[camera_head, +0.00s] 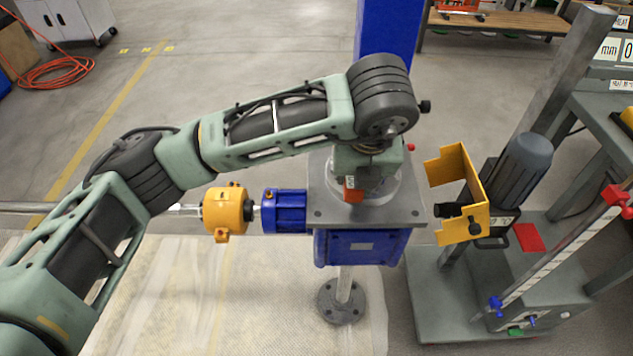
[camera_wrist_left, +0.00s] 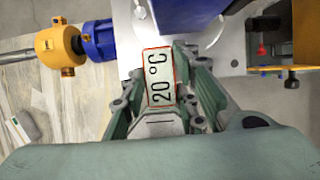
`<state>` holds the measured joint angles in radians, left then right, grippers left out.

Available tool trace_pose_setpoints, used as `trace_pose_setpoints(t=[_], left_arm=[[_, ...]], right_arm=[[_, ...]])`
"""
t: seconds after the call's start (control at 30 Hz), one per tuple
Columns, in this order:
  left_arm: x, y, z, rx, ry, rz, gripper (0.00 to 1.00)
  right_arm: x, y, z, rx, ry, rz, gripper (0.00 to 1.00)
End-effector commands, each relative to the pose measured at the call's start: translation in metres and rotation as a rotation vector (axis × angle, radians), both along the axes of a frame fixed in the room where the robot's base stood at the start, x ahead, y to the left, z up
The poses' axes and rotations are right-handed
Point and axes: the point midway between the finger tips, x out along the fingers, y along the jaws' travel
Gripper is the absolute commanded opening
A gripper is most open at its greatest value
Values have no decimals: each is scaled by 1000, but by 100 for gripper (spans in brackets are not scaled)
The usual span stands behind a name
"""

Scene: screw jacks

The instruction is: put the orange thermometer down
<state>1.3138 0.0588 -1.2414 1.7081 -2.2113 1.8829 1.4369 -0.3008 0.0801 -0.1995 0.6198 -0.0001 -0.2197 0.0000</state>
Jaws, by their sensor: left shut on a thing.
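The orange thermometer (camera_wrist_left: 160,78) shows in the left wrist view as a white "20 °C" face with a thin orange-red rim. My left gripper (camera_wrist_left: 158,88) is shut on it, with a green finger on each side. In the head view a small orange part of the thermometer (camera_head: 352,190) shows below my left wrist, over the grey top plate of the screw jack (camera_head: 397,207). My left gripper (camera_head: 356,170) points down there and is mostly hidden by the wrist. I cannot tell whether the thermometer touches the plate. My right gripper is in neither view.
A yellow coupling (camera_head: 226,211) and a blue gear unit (camera_head: 285,211) lie left of the jack. A yellow bracket (camera_head: 463,190) stands close on the right, before a grey motor (camera_head: 522,165). A blue column (camera_head: 388,30) rises behind. The plate's front right corner is bare.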

Motion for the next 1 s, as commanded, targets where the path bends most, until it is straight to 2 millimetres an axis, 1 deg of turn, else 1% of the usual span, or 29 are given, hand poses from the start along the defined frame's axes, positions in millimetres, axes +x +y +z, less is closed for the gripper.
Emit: trace_pose_setpoints(t=[0.03,0.2,0.3,0.4,0.57,0.8,1.0], left_arm=[[6,13,-5,2,3,6,0],[26,45,-28,0,2,4,0],[34,58,-38,-1,2,2,0],[39,66,-44,-1,-1,-1,0],[40,68,-53,0,2,-3,0],[40,68,-84,-1,2,-1,0],[41,68,-87,-1,-1,-3,0]], right_arm=[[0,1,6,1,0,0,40],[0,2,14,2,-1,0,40],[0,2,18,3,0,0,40],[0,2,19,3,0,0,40],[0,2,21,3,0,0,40],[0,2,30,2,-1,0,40],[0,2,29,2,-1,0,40]])
